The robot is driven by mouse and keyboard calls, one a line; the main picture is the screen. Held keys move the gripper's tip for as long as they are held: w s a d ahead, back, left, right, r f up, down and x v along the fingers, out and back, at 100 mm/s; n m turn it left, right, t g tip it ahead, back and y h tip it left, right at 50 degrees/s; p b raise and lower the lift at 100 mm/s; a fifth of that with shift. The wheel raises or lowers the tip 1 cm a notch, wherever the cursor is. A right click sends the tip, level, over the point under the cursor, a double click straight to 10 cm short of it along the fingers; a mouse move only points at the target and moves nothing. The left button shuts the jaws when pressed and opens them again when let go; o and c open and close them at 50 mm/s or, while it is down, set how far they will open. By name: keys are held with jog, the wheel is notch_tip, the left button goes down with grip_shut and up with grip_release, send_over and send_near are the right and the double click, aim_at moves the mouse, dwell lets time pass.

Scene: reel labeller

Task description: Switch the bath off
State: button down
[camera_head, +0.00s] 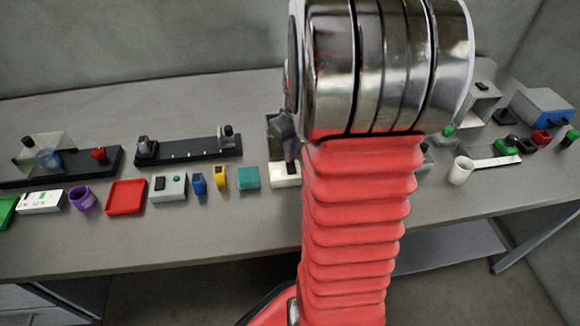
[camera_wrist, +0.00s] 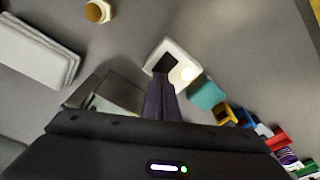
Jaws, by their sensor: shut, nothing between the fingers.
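In the head view the white box (camera_head: 287,181) stands left of my red arm, partly hidden. My gripper (camera_wrist: 162,76) is shut and empty. Its dark fingertips overlap the switch area in the wrist view; I cannot tell whether they touch it. In the head view the fingers (camera_head: 289,160) point down at the box.
A teal block (camera_head: 249,178) sits close left of the box, then yellow (camera_head: 220,176) and blue (camera_head: 199,184) pieces and a grey box with a green button (camera_head: 169,187). A white cup (camera_head: 460,170) stands right of my arm. My arm hides the table's middle.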

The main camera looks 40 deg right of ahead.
jog(key=shift+f, duration=0.5)
dwell(0.3)
jog(key=shift+r, duration=0.1)
notch_tip(320, 180, up, 7)
dwell(1.2)
jog(key=shift+m, duration=0.3)
